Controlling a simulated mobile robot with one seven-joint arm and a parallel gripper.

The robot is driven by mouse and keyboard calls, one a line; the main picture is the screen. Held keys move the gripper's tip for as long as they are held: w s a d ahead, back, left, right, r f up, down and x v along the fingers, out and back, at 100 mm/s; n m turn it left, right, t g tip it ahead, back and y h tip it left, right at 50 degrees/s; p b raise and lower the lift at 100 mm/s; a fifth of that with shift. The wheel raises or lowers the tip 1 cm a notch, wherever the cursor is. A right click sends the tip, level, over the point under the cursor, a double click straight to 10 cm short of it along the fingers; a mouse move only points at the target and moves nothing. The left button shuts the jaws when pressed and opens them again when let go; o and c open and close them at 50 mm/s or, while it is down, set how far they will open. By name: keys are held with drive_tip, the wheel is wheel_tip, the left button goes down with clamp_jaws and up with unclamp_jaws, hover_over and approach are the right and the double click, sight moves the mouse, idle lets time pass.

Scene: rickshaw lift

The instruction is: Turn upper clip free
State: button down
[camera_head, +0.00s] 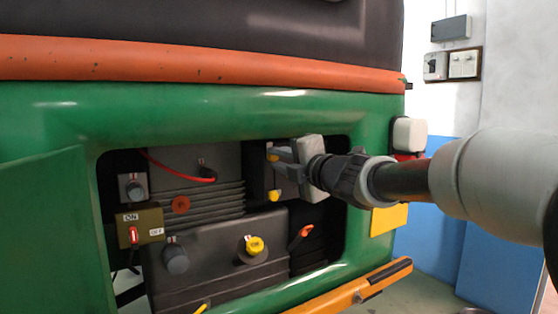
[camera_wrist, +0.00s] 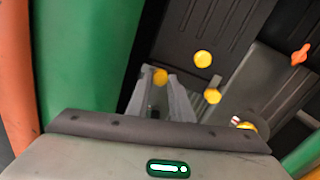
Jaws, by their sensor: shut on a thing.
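The upper clip (camera_head: 272,157), a small yellow piece, sits at the right of the open bay in the green rickshaw body. My gripper (camera_head: 279,163) reaches in from the right and is shut on it. In the wrist view the yellow clip (camera_wrist: 160,76) shows at the tips of my gripper (camera_wrist: 163,88), partly hidden by the fingers. A second yellow clip (camera_head: 274,196) sits just below, clear of the fingers.
A grey battery box (camera_head: 215,235) with a yellow cap (camera_head: 255,245) fills the lower bay. A red cable (camera_head: 180,172) runs above it. An ON/OFF switch box (camera_head: 140,227) is at the left. The green bay rim (camera_head: 352,190) is close to my gripper.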

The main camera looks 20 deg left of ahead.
drive_tip(key=c, duration=1.6)
unclamp_jaws()
drive_tip(key=shift+o, duration=0.2)
drive_tip(key=p+v, duration=0.2)
drive_tip(key=v, duration=1.5)
drive_tip(key=shift+s, duration=0.2)
drive_tip(key=shift+d, duration=0.15)
